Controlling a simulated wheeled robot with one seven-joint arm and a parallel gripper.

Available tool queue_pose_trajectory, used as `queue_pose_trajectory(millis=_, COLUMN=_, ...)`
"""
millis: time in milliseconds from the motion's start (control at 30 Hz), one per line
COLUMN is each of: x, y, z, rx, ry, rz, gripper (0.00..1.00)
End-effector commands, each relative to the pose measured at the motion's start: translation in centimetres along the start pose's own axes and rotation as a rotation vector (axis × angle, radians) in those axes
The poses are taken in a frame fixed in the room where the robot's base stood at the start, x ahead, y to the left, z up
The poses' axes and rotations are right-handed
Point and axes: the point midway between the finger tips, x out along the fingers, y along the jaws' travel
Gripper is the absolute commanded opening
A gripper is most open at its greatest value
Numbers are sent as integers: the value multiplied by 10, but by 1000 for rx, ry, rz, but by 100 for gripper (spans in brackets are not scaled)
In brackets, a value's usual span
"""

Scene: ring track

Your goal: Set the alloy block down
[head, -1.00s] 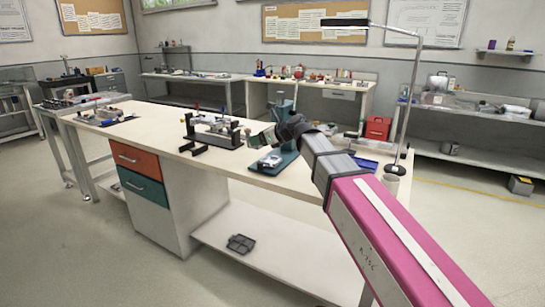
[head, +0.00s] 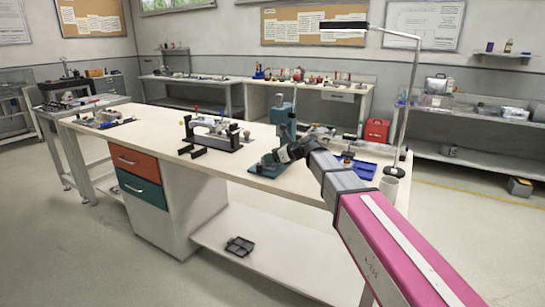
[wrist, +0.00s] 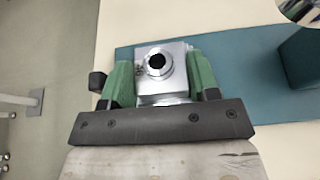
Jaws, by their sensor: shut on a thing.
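The alloy block (wrist: 170,80) is a silver-grey piece with a round dark bore in its top. In the wrist view it sits between the two green fingers of my gripper (wrist: 163,84), which are shut on it. A teal base plate (wrist: 240,50) lies under it, with a teal upright (wrist: 302,58) to the right. I cannot tell whether the block touches the plate. In the head view my gripper (head: 268,158) is low over the base of the teal stand (head: 283,120), and the block is mostly hidden there.
The cream bench top (head: 165,128) carries a black-and-silver fixture (head: 214,133) left of the stand. A dark tray (head: 239,246) lies on the lower shelf.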

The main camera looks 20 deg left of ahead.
Motion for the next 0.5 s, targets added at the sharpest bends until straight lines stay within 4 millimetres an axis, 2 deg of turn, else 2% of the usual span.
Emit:
queue_pose_trajectory(millis=333, x=1, y=0, z=-2, rx=0, ry=-1, rz=0, gripper=23)
queue_pose_trajectory(millis=367, x=1, y=0, z=-2, rx=-1, ry=-1, rz=0, gripper=65)
queue_pose_trajectory(millis=400, x=1, y=0, z=-2, rx=-1, ry=-1, rz=0, gripper=78)
queue_pose_trajectory(millis=500, x=1, y=0, z=-2, rx=-1, ry=-1, rz=0, gripper=81)
